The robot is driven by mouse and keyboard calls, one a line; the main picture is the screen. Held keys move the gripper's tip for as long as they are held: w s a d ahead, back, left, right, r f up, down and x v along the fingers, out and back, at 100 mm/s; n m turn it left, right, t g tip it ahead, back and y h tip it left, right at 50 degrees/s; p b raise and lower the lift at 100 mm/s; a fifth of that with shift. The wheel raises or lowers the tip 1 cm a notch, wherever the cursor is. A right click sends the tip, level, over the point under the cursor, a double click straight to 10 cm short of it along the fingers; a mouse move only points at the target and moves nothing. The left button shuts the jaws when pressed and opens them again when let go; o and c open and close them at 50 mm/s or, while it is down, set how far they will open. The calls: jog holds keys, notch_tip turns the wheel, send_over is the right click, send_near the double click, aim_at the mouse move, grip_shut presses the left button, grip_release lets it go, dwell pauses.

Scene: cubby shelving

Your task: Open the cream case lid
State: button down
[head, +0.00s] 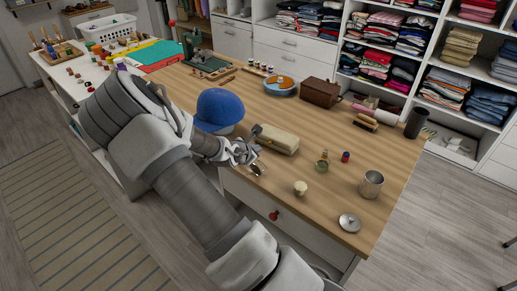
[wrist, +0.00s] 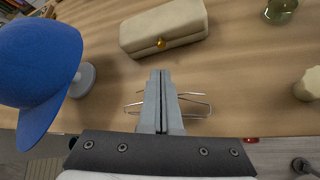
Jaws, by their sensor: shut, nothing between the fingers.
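The cream case (head: 279,142) lies on the wooden table with its lid down. It also shows at the top of the wrist view (wrist: 165,27), with a small gold knob (wrist: 161,43) on its near side. My gripper (head: 254,160) is just in front of the case on the near side, apart from it. In the wrist view my gripper's fingers (wrist: 160,76) are together with nothing between them, pointing toward the case front below the knob. The case's inside is hidden.
A blue cap (head: 219,108) on a stand is left of the case. A thin wire object (wrist: 195,104) lies beneath my fingers. A green bottle (head: 322,163), a cream knob-like piece (head: 300,188) and a metal cup (head: 371,184) stand to the right. A brown box (head: 320,93) is behind.

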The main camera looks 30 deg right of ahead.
aim_at(276, 137)
jog(key=x, duration=0.9)
jog(key=shift+r, duration=0.1)
jog(key=shift+r+y, duration=0.3)
jog(key=shift+r, duration=0.05)
